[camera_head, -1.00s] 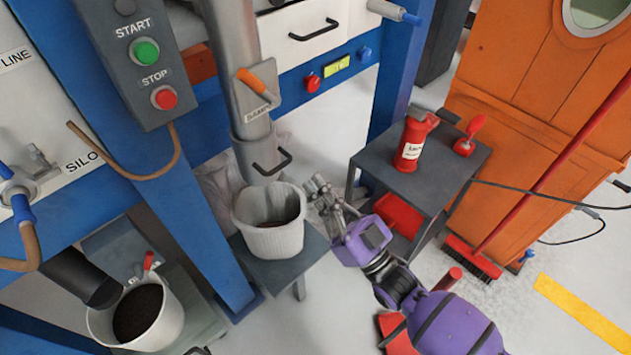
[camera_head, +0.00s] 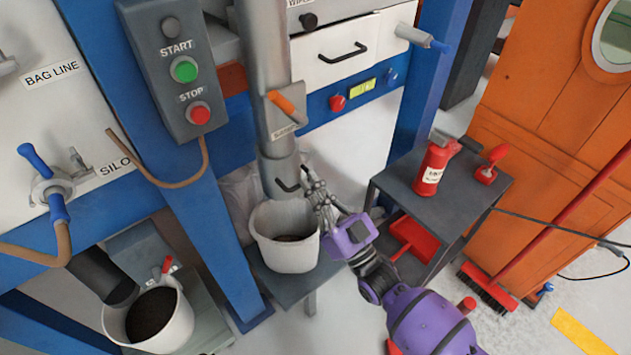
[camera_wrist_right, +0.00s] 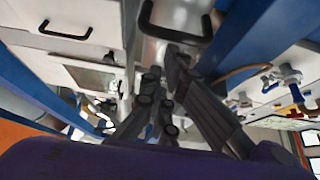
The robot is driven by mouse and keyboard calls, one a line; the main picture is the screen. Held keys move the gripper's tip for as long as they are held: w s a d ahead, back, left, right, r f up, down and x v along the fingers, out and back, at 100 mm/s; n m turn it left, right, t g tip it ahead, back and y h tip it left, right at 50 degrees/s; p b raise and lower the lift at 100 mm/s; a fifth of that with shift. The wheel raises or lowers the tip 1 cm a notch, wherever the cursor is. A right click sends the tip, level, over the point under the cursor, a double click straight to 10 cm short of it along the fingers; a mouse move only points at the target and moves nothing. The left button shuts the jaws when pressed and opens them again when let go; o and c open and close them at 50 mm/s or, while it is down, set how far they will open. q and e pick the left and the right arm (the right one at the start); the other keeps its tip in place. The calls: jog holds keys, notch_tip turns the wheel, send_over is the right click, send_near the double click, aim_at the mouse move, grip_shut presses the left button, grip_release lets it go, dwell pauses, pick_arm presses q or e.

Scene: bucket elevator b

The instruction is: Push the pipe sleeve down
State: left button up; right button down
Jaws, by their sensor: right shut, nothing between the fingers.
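The pipe sleeve (camera_head: 279,168) is a grey metal collar around the lower end of the vertical pipe (camera_head: 263,45). It carries a black bar handle (camera_head: 290,180), and its lower end is just above the white bucket (camera_head: 286,252). My right gripper (camera_head: 312,178) is shut and empty, its fingertips pointing up close to the right of the handle. I cannot tell whether they touch it. In the right wrist view, the black handle (camera_wrist_right: 176,36) shows just beyond the shut fingers (camera_wrist_right: 165,75). My left gripper is not in view.
The white bucket with dark material stands on a grey stand (camera_head: 300,284) below the pipe. An orange lever (camera_head: 287,106) is on the pipe above. A grey cart (camera_head: 435,200) with a red bottle (camera_head: 433,168) is right of my right arm. Blue posts flank the pipe.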

pick_arm(q)
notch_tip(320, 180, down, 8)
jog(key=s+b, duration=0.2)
jog(key=b, duration=0.8)
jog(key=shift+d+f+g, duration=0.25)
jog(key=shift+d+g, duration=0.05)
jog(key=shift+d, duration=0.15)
pick_arm(e)
notch_tip(320, 180, down, 13)
jog(key=shift+r, duration=0.15)
jog(key=shift+r, duration=0.1)
notch_tip(320, 180, up, 4)
jog(key=p, duration=0.3)
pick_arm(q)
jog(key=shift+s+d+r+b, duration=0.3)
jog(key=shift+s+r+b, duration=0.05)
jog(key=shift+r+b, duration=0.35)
pick_arm(e)
jog(key=v, duration=1)
jog(key=shift+s+d, duration=0.2)
jog(key=shift+s, duration=0.05)
